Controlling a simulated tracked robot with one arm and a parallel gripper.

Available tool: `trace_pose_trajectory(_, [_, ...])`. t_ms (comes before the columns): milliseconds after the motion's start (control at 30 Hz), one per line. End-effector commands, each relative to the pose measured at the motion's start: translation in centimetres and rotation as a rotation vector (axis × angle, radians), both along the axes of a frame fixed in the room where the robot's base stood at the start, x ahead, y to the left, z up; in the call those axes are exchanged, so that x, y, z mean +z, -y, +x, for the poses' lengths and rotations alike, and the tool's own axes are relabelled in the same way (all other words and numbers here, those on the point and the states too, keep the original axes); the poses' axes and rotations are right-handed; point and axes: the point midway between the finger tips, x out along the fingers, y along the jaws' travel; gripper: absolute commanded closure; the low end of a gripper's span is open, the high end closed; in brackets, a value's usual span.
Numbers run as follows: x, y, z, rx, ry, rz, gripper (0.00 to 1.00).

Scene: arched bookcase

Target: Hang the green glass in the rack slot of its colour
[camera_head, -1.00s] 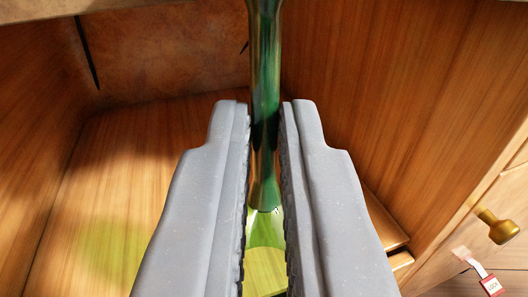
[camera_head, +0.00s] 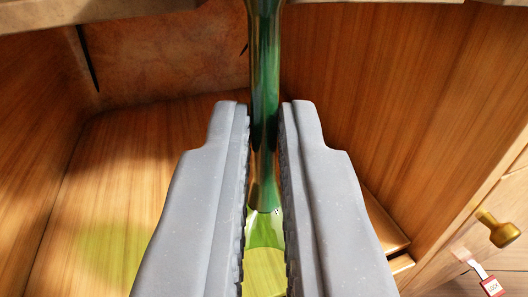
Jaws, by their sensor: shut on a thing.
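My gripper (camera_head: 264,105) fills the middle of the view, its two grey fingers shut on the green glass. The green glass (camera_head: 264,55) has a dark green stem that stands upright between the fingers. Its lower part (camera_head: 264,235) widens into a clear yellow-green bowl. The top of the glass is cut off by the upper picture edge. The fingers hide the sides of the bowl. The rack and its coloured slots cannot be made out in this view.
A wooden compartment surrounds the glass, with a left wall (camera_head: 35,120), a brown back panel (camera_head: 165,55) and a right wall (camera_head: 400,100). A shelf edge (camera_head: 70,16) runs along the top. At right are a brass knob (camera_head: 499,230) and a red lock tag (camera_head: 491,286).

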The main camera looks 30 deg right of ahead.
Motion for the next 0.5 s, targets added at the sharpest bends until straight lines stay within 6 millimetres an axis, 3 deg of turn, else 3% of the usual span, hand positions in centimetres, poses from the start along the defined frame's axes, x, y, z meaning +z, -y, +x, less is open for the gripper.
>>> trace_pose_trajectory(500, [0.1, 0.3, 1.4, 0.000, 0.001, 0.000, 1.00])
